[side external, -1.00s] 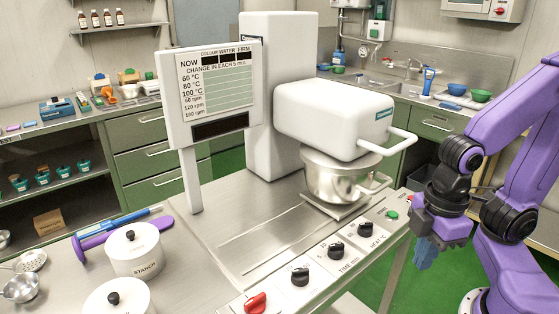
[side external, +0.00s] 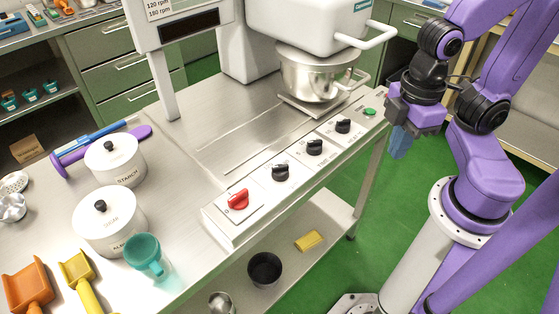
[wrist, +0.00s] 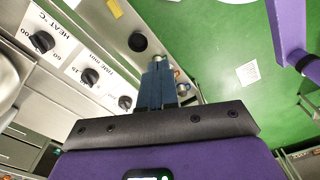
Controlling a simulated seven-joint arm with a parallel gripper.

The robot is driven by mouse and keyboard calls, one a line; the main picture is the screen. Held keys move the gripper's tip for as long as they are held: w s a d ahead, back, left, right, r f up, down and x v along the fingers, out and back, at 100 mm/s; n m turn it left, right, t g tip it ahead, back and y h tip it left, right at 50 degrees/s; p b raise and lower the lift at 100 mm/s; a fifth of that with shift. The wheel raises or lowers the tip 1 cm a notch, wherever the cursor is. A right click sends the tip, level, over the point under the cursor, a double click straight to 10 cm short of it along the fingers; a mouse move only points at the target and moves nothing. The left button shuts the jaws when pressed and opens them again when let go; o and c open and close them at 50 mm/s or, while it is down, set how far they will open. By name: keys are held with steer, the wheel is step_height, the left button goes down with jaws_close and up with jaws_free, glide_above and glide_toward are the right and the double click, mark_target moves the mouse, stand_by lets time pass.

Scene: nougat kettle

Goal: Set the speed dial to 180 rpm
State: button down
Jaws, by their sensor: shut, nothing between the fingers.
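The control panel (side external: 265,182) on the steel table's front edge carries a red knob (side external: 238,198) and several black dials. The wrist view shows the heat dial (wrist: 42,41) and the time dial (wrist: 90,76). A third black dial (wrist: 125,102), probably the speed dial, is beside my fingers in that picture; it also shows next to the red knob in the side view (side external: 281,172). Its label and setting are unreadable here. My gripper (side external: 399,146), with blue fingers also in the wrist view (wrist: 157,66), is shut and empty. It hangs beyond the panel's right end, apart from every dial.
A green button (side external: 369,112) is at the panel's right end. The mixer bowl (side external: 315,74) and its bar handle stand behind it. Green floor is free in front of the table.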

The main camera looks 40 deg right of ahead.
stand_by(0.4)
steer(key=c, duration=1.2)
jaws_free()
steer(key=shift+w+a, duration=0.1)
steer(key=o, duration=0.5)
steer(key=shift+w+a+r+n, duration=0.1)
steer(key=shift+w+a+n, duration=0.1)
steer(key=shift+w+n, duration=0.1)
steer(key=shift+o, duration=0.6)
steer(key=w+a+r+n, duration=0.2)
steer(key=w+a+n, duration=0.3)
steer(key=w+n, duration=0.2)
steer(key=shift+w+a+r, duration=0.15)
steer(key=shift+w+r, duration=0.1)
steer(key=shift+w, duration=0.3)
steer(key=r+n, duration=0.2)
steer(key=n, duration=0.8)
glide_above(281, 167)
step_height(281, 167, down, 18)
steer(key=shift+a+r, duration=0.1)
steer(key=shift+r, duration=0.05)
steer(key=c, duration=1.1)
